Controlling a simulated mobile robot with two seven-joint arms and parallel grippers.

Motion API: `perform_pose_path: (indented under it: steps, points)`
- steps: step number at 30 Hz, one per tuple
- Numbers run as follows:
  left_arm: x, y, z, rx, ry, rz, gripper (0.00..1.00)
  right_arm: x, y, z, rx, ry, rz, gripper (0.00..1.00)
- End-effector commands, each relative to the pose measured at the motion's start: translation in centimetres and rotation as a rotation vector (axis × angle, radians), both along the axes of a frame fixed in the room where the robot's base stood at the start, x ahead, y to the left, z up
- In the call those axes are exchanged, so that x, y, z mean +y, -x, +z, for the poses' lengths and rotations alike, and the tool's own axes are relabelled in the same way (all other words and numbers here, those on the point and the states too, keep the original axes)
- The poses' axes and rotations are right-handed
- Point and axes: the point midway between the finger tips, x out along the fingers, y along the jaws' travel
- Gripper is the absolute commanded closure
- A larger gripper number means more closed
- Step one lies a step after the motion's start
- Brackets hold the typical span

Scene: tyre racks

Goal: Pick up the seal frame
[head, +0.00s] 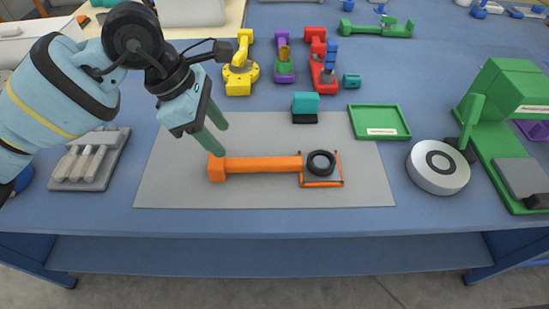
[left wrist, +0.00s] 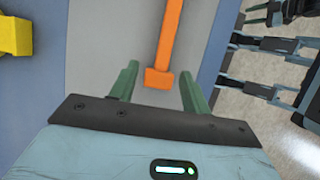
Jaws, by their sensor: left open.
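The seal frame, an orange bar with a square end (head: 256,164), lies on the grey mat. Its square right end holds a black ring (head: 321,163). The bar also shows in the left wrist view (left wrist: 170,40), its block end towards me. My left gripper (head: 223,140) is open and empty, above and close to the block end at the bar's left. In the left wrist view the two green fingers (left wrist: 159,70) stand apart, one on each side of the block end. My right gripper is not seen in the head view.
The grey mat (head: 175,180) is mostly bare. A green tray (head: 380,135), a white round disc (head: 437,180) and a green press (head: 500,120) stand to the right. A grey holder (head: 90,165) lies left. Yellow (head: 240,75), purple and red tools lie behind.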

Motion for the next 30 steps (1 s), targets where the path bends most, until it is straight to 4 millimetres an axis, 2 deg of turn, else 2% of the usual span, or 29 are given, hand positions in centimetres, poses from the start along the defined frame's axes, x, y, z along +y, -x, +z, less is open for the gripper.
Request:
perform_pose_path:
  steps: [5,12,20,30]
  points:
    - [-0.1,0.0,-0.3,0.001,0.0,0.001,0.53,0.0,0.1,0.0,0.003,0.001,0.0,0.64]
    - [-1.0,0.1,-2.3,0.002,0.002,0.0,0.53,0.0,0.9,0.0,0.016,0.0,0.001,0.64]
    - [-1.4,0.2,-3.0,0.002,0.002,0.0,0.53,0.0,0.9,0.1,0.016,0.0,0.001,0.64]
    - [-3.1,0.5,-6.9,0.003,0.003,0.0,0.53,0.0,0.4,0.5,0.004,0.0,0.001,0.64]
